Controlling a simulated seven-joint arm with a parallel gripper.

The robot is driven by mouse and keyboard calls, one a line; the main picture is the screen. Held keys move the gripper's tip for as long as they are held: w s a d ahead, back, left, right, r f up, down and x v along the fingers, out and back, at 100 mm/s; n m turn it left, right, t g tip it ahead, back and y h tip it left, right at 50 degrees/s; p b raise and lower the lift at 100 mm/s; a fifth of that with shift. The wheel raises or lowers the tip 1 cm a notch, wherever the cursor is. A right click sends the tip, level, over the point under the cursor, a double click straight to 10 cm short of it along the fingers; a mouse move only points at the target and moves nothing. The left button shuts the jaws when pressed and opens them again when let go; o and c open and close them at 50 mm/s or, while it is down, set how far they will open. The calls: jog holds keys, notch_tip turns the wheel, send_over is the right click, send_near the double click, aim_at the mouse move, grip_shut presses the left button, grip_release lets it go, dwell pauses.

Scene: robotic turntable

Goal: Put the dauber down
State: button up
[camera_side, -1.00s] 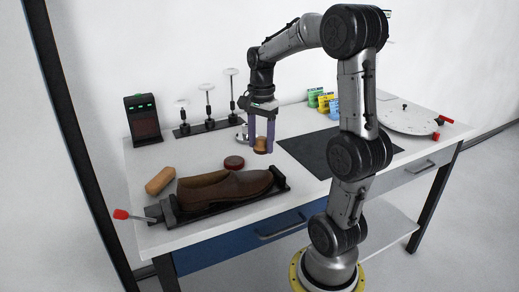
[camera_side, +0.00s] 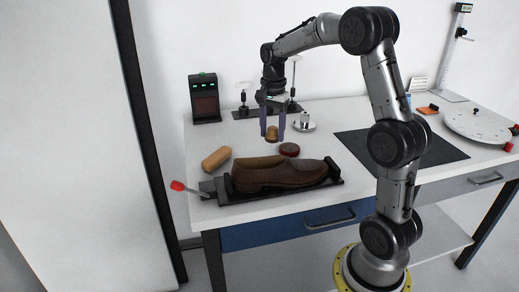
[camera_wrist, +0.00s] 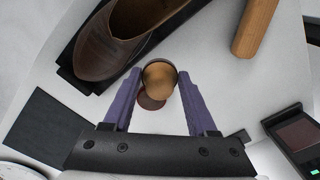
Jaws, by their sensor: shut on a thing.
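The dauber (camera_side: 271,133), a small rounded tan wooden knob, hangs between the purple fingers of my gripper (camera_side: 272,130). My gripper is shut on it. In the wrist view the dauber (camera_wrist: 160,76) sits between the fingertips (camera_wrist: 161,80), with a dark rim around its tan end. It is held above the white table (camera_side: 250,140), just behind and left of a dark red round tin (camera_side: 289,149). In the wrist view the tin (camera_wrist: 151,101) is partly covered by the dauber.
A brown shoe (camera_side: 280,172) lies on a black holder in front. A tan block (camera_side: 216,158) is at left. A small metal pot on a dish (camera_side: 304,123) is right of my gripper. Behind stand a dark box (camera_side: 204,100) and upright stands. A dark mat (camera_side: 430,150) lies right.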

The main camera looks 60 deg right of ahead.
jog(key=w+d+f, duration=0.1)
jog(key=w+f, duration=0.1)
jog(key=w+d+f, duration=0.1)
jog(key=w+f, duration=0.1)
jog(key=w+d+f, duration=0.1)
jog(key=w+f, duration=0.1)
jog(key=f, duration=0.1)
jog(key=shift+w+d, duration=0.2)
jog(key=shift+d, duration=0.1)
jog(key=shift+w+f, duration=0.1)
jog(key=shift+f, duration=1.5)
jog(key=shift+f, duration=0.1)
jog(key=o, duration=1.2)
